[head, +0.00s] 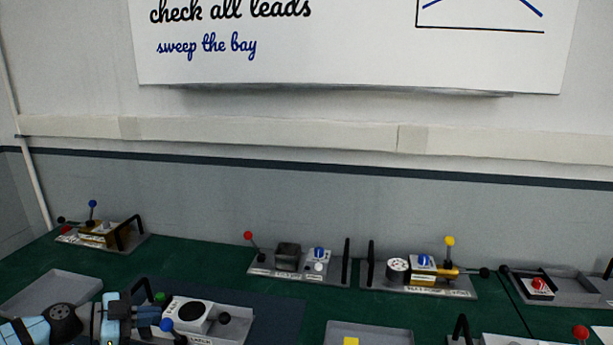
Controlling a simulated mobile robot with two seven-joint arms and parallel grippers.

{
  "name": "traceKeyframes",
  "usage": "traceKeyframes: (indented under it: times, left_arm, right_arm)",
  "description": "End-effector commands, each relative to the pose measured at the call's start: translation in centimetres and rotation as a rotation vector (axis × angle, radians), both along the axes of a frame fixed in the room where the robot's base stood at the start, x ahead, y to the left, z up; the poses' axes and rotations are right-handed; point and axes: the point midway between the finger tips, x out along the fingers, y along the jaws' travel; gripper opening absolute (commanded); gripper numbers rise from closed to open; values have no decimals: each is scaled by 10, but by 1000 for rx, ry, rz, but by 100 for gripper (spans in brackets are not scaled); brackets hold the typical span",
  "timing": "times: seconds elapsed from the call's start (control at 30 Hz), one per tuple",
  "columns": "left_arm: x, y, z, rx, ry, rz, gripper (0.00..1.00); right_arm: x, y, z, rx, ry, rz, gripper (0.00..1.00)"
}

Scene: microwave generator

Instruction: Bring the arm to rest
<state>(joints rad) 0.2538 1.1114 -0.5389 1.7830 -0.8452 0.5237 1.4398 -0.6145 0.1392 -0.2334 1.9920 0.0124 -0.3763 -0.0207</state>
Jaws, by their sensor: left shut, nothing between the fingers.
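My left arm comes in at the bottom left corner, with light blue and dark links. My left gripper (146,316) is at the lower left, low over the bench and beside the near device with a round black dial (191,312). The gripper is shut and holds nothing that I can see. Its fingertips are small and partly lost against the device's dark handle, so I cannot tell whether they touch it. My right arm and right gripper do not show.
The green bench (210,262) carries an empty grey tray (52,292) at the left and several lever devices, including a red-knobbed one (288,258) and a yellow-knobbed one (428,270) along the back. Another tray (385,333) is at front centre. A whiteboard (350,55) hangs above.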

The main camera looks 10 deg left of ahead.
Motion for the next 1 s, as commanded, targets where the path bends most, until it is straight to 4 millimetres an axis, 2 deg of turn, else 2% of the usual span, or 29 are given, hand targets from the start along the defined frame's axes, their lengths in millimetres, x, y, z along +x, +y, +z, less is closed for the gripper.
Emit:
traceKeyframes:
  times: [0.03, 0.1, 0.2, 0.27, 0.4, 0.6, 0.7, 0.83, 1.0]
  left_arm:
    - [-11, -32, -15, -86, -21, 22, 0]
    - [-23, -62, -32, -171, -57, 85, 0]
    - [-45, -96, -57, -258, -75, 214, 0]
    - [-61, -111, -74, -287, -62, 305, 0]
    - [-106, -139, -113, -299, 32, 525, 0]
    - [-186, -167, -165, -215, 267, 747, 0]
    - [-219, -177, -181, -173, 366, 793, 0]
    - [-242, -185, -191, -140, 439, 812, 0]
    - [-248, -187, -194, -129, 455, 814, 0]
  right_arm:
    - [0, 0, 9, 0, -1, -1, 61]
    - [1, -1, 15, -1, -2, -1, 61]
    - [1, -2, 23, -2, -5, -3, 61]
    - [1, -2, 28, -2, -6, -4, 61]
    - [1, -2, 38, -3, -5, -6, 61]
    - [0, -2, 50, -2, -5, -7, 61]
    - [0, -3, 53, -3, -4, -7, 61]
    - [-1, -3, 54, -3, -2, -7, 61]
    - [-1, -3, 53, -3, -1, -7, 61]
